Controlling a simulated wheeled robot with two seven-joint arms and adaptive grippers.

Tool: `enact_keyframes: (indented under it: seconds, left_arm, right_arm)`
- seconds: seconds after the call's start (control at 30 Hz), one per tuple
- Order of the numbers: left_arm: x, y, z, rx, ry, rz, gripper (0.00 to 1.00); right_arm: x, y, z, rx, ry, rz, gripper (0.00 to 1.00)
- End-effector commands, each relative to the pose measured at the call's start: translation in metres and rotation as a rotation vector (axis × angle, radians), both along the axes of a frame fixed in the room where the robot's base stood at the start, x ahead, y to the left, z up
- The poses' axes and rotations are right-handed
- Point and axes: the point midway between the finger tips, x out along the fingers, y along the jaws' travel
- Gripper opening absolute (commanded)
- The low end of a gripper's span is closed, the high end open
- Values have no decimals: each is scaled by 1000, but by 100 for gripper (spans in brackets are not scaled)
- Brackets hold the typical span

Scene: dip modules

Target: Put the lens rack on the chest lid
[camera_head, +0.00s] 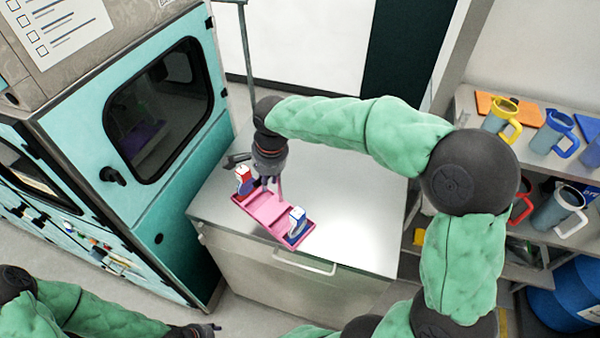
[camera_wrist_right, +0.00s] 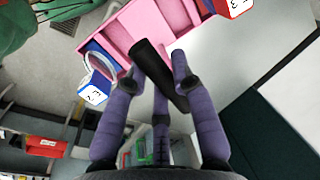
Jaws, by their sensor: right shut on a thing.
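The pink lens rack (camera_head: 267,210) is a long tray with a red-and-white block (camera_head: 243,180) at one end and a blue-and-white block (camera_head: 297,224) at the other. It shows over the chest lid (camera_head: 345,215), near the front edge; I cannot tell whether it touches. My right gripper (camera_head: 267,184) points down and is shut on the rack. In the right wrist view, its purple fingers (camera_wrist_right: 160,82) close around a dark bar beside the pink tray (camera_wrist_right: 120,30). My left gripper (camera_head: 207,329) is low at the bottom edge, its fingers too small to read.
A teal cabinet (camera_head: 165,205) with a dark window stands close left of the chest. A small dark object (camera_head: 236,159) lies at the lid's back left. A shelf (camera_head: 470,100) with several mugs stands at the right. The lid's right part is clear.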

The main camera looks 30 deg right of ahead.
Motion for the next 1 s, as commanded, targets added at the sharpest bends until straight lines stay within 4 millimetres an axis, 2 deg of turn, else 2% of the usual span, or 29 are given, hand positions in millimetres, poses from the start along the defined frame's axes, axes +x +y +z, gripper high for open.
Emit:
enact_keyframes:
  seconds: [0.43,0.53,0.7,1.0]
  left_arm:
    - [0,0,13,0,0,0,40]
    - [0,0,14,0,0,0,40]
    - [0,0,17,0,0,0,40]
    - [0,0,19,0,0,0,40]
  right_arm:
    - [34,-76,-35,0,1,-5,0]
    - [40,-87,-52,0,2,-4,0]
    - [48,-104,-75,0,0,-3,0]
    - [53,-115,-89,-1,-2,-2,0]
